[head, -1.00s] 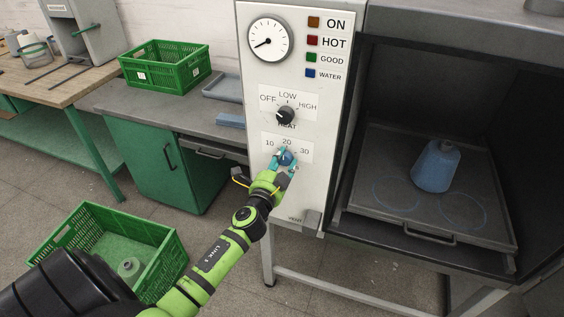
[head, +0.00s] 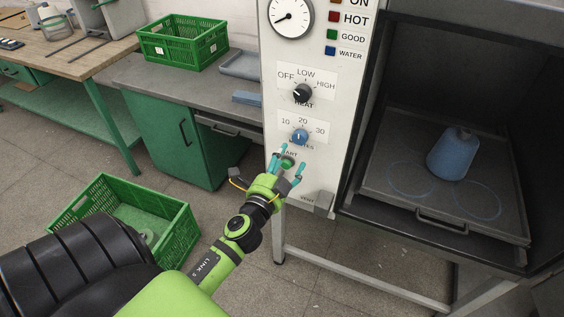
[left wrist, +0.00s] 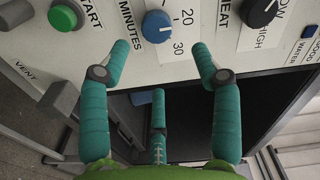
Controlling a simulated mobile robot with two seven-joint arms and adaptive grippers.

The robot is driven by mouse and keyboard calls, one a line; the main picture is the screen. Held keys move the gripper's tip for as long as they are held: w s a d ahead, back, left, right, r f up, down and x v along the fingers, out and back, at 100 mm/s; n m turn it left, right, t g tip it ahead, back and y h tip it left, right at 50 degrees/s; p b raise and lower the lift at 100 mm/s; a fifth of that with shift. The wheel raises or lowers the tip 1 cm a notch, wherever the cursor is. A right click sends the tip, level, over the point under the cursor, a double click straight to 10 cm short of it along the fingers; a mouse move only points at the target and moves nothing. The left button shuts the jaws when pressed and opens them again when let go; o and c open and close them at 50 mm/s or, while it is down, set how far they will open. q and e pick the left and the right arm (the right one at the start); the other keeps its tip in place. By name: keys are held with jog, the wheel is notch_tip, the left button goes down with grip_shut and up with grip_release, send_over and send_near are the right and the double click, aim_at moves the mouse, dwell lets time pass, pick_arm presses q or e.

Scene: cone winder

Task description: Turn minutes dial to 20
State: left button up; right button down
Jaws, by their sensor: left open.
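The minutes dial (head: 300,137) is a blue knob on the white control panel (head: 341,120), with the marks 10, 20 and 30 around it. It also shows in the left wrist view (left wrist: 157,27). Its pale pointer mark appears to face close to 20, but the exact angle is hard to read. My left gripper (head: 292,160) has teal fingers spread open and empty. It is just below the dial, in front of the green start button (head: 287,163), and apart from the dial. The fingers also show in the left wrist view (left wrist: 160,58). My right gripper is not in view.
Above is the black heat knob (head: 302,93), with a gauge (head: 291,16) higher up. A vent lever (head: 323,202) sits low on the panel. Right is an open chamber with a blue cone (head: 452,154) on a tray. A green crate (head: 185,233) stands on the floor at left.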

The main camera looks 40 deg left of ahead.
pick_arm(q)
jog(key=v, duration=0.3)
jog(key=shift+w, duration=0.1)
dwell(0.4)
jog(key=s+d+f+n+g+h+b, duration=0.1)
jog(key=s+d+f+n+g, duration=0.15)
jog(key=f, duration=0.85)
jog(key=s+d+f+n+g+h, duration=0.1)
jog(key=s+f+g, duration=0.25)
jog(key=f, duration=0.75)
jog(key=s+d+f+n+g+b, duration=0.1)
jog(key=s+d+f+g, duration=0.15)
jog(key=f, duration=0.85)
jog(key=s+d+f+n+g, duration=0.1)
jog(key=s+f+g, duration=0.1)
jog(key=s+f, duration=0.4)
jog(key=s+d+f+n+g+h, duration=0.1)
jog(key=s+f, duration=0.5)
jog(key=s, duration=0.7)
jog(key=s+d+f+n+g+h, duration=0.1)
jog(key=s+f+g, duration=0.4)
jog(key=s, duration=0.5)
jog(key=shift+s+d+f+n+b, duration=0.35)
jog(key=shift+d+f+n, duration=0.1)
jog(key=shift+f+n, duration=0.5)
jog(key=shift+r, duration=0.1)
